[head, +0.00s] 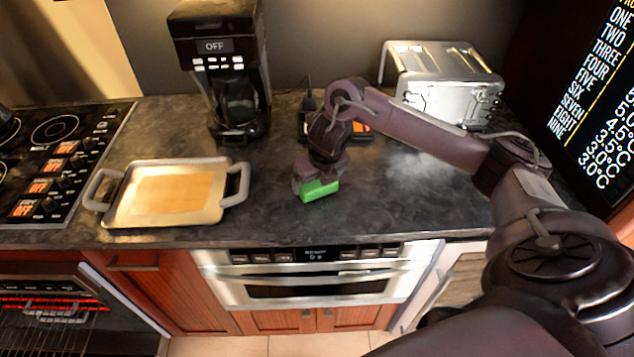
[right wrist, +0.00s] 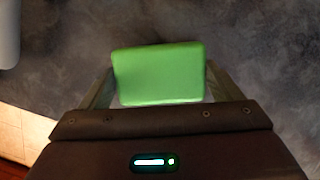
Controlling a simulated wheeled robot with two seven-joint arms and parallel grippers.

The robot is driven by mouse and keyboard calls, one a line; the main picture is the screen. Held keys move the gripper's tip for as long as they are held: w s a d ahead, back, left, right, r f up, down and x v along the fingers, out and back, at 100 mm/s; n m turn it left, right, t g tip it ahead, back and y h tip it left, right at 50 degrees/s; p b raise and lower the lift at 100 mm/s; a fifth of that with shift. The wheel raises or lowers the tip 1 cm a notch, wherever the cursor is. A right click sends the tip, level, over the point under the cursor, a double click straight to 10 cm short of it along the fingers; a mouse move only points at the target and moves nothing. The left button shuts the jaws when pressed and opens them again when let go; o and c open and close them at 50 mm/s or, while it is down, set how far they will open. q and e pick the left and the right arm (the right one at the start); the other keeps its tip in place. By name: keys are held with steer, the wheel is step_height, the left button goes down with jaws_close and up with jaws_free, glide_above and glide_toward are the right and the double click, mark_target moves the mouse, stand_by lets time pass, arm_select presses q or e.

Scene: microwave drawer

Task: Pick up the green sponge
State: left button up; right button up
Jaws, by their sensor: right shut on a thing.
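The green sponge (head: 320,191) is a small bright block over the dark counter, right of the tray in the head view. My right gripper (head: 310,184) reaches down to it from above and is shut on it. In the right wrist view the sponge (right wrist: 159,75) fills the space between the two fingers of my right gripper (right wrist: 157,88). I cannot tell whether the sponge still touches the counter. My left gripper is not in view.
A tray with grey handles (head: 215,213) lies left of the sponge. A coffee maker (head: 228,75) and a toaster (head: 440,80) stand at the back. A stove (head: 60,150) is at the left. The microwave drawer (head: 315,283) below the counter looks shut.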

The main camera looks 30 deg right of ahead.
mark_target(317, 181)
step_height(317, 181, up, 19)
steer(key=p, duration=0.8)
steer(key=shift+p, duration=0.4)
steer(key=shift+f, duration=0.1)
